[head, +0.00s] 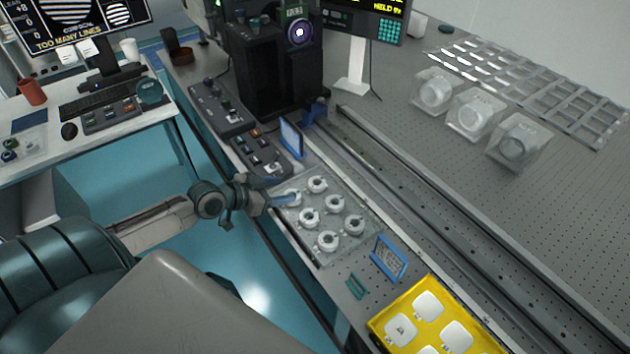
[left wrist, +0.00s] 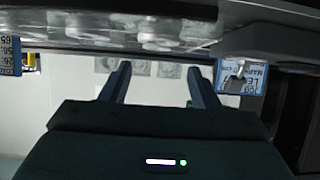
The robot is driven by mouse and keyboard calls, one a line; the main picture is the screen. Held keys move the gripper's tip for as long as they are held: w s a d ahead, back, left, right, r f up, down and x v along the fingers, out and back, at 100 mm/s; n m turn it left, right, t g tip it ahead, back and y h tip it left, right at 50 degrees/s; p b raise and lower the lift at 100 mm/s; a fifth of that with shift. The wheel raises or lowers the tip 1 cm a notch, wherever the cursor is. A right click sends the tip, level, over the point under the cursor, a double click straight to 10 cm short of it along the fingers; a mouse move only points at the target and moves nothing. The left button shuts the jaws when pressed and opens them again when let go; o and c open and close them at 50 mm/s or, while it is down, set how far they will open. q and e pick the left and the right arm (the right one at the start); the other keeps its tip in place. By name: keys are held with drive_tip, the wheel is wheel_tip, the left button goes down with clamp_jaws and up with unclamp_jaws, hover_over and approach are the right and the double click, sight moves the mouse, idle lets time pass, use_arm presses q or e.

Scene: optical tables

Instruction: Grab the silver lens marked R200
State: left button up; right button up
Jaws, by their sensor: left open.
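A clear tray (head: 283,228) on the optical table holds several round silver-white lens mounts, such as a back one (head: 317,184), a middle one (head: 309,218) and a front one (head: 327,241). I cannot read an R200 mark on any of them. My left gripper (head: 286,201) is at the tray's left edge, by the leftmost lens mount (head: 294,195), which it partly hides. In the left wrist view the left gripper (left wrist: 158,82) has its two fingers apart with nothing between them. Blurred pale mounts (left wrist: 160,38) show beyond and above the fingers. My right gripper is not in view.
A blue-framed sign (head: 292,138) stands behind the tray and another blue-framed card (head: 389,259) in front. A yellow tray (head: 400,307) with white pieces is at the front. A dark rail (head: 440,215) runs right of the tray. Control boxes (head: 255,150) stand behind.

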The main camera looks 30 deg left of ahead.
sight(311, 185)
use_arm(q)
drive_tip(key=shift+w+d+f, duration=0.15)
drive_tip(key=shift+w+d, duration=0.7)
drive_tip(key=shift+d, duration=0.1)
drive_tip(key=shift+w+d+f, duration=0.1)
drive_tip(key=shift+w+f, duration=0.45)
drive_tip(key=shift+w, duration=0.3)
drive_tip(key=shift+w+d+f, duration=0.1)
drive_tip(key=shift+w+f, duration=0.05)
drive_tip(key=shift+w, duration=0.15)
drive_tip(key=shift+w+d+f+p, duration=0.15)
drive_tip(key=shift+w+d+p, duration=0.15)
drive_tip(key=shift+w+p, duration=0.3)
drive_tip(key=x, duration=0.3)
drive_tip(key=shift+w+a+f+p, duration=0.15)
drive_tip(key=shift+w+p, duration=0.1)
drive_tip(key=shift+p, duration=0.15)
drive_tip(key=shift+w+f, duration=0.1)
drive_tip(key=shift+w, duration=0.05)
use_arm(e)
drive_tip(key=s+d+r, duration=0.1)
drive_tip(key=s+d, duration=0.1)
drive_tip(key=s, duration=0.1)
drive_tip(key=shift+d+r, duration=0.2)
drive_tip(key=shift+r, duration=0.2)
use_arm(q)
drive_tip(key=shift+f, duration=0.1)
drive_tip(key=c, duration=0.8)
